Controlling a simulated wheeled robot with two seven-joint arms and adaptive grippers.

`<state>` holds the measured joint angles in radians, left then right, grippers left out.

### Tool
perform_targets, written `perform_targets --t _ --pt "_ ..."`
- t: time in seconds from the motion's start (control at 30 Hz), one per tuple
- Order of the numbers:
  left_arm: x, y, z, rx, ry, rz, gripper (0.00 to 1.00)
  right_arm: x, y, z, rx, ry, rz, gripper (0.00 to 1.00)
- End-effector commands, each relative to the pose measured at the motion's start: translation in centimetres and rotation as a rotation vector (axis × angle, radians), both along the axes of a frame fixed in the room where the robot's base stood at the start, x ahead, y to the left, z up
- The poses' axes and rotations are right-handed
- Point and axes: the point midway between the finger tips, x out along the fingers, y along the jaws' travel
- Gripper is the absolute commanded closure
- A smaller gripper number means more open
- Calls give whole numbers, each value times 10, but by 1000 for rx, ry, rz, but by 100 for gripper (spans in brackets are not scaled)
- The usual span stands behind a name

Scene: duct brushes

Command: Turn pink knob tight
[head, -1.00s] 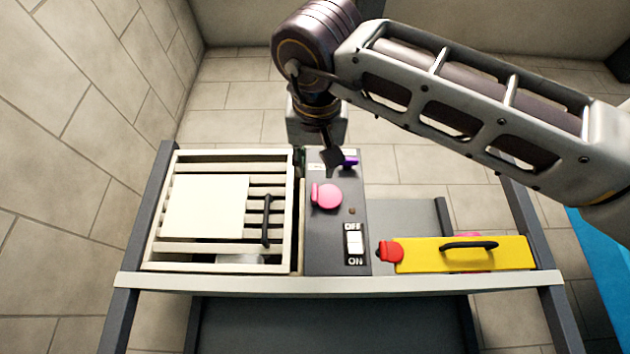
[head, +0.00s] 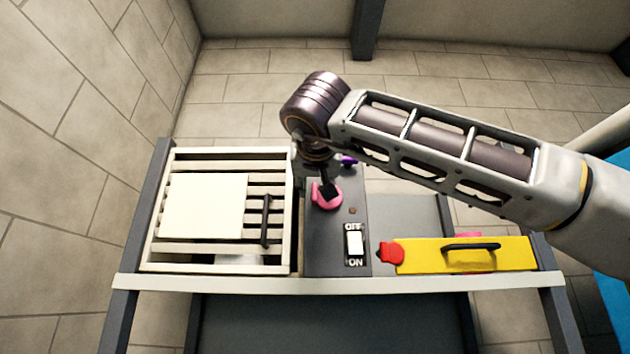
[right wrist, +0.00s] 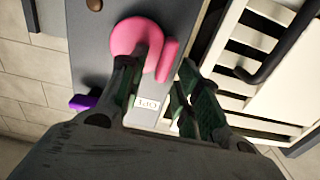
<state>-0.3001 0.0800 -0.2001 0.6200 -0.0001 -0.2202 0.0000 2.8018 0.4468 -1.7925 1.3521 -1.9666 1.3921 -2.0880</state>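The pink knob (head: 333,203) sits on the dark grey panel (head: 325,250), round with a raised flat tab; it also shows in the right wrist view (right wrist: 130,35). My right gripper (head: 328,188) is over the knob and hides part of it in the head view. In the right wrist view its fingers (right wrist: 157,75) are apart, one on each side of the knob's lower end and tab. I cannot tell whether either finger touches it. My left gripper is not in view.
An OFF/ON rocker switch (head: 355,243) and a purple part (head: 349,160) are on the same panel. A slatted cream frame (head: 290,225) with a black handle stands left. A yellow box (head: 515,255) with a red end piece lies right on the table (head: 330,285).

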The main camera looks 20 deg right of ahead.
Motion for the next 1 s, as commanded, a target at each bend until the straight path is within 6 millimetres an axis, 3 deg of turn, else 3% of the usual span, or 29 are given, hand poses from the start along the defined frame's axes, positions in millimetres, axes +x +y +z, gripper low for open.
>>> perform_targets --t 0.17,0.43,1.0 --pt "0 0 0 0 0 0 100 0 0 0 0 0 0 67" --pt "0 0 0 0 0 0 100 0 0 0 0 0 0 100" --pt "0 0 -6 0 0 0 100 1 -2 -3 80 -21 0 100"
